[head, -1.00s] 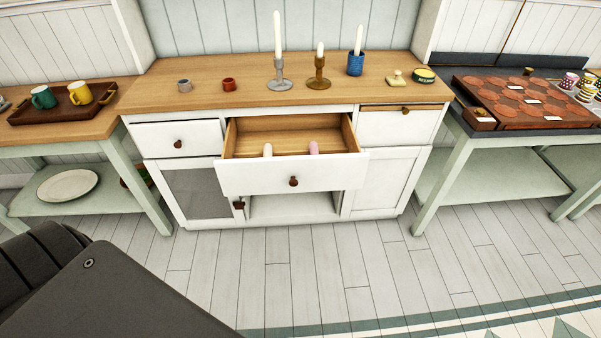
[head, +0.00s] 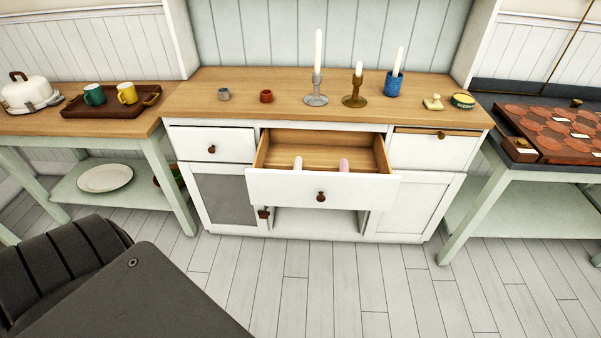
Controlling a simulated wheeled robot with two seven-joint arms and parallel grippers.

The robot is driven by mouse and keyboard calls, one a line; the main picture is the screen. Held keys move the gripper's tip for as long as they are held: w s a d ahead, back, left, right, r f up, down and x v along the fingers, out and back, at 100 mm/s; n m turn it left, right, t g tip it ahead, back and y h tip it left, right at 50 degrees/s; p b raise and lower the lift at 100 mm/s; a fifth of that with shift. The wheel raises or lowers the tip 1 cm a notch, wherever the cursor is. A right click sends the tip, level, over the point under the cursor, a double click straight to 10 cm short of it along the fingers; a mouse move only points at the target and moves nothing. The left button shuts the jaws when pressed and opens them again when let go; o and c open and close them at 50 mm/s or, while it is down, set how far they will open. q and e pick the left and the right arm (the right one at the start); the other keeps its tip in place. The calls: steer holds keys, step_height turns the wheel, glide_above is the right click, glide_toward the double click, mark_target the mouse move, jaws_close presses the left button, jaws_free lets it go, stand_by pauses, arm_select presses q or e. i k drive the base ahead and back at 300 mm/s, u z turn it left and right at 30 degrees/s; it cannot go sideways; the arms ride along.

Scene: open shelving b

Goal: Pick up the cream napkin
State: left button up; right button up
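I cannot make out a cream napkin in the head view. The open middle drawer (head: 320,188) of the white sideboard holds a white candle (head: 298,163) and a pink candle (head: 344,165); its front hides part of its inside. A small cream object (head: 433,102) with a knob stands on the sideboard's right end, and it does not look like cloth. A dark grey arm part of mine fills the lower left. Neither of my grippers is in view.
The wooden sideboard top (head: 240,80) carries candlesticks, a blue pot (head: 393,85) and a green tin (head: 462,101). A left table holds a tray (head: 110,112) with mugs and a white covered dish (head: 25,90). A right table holds a brown board (head: 560,130). The plank floor ahead is clear.

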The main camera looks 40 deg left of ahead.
mark_target(298, 163)
steer(key=u, duration=2.75)
steer(key=i, duration=0.95)
steer(key=z, duration=1.8)
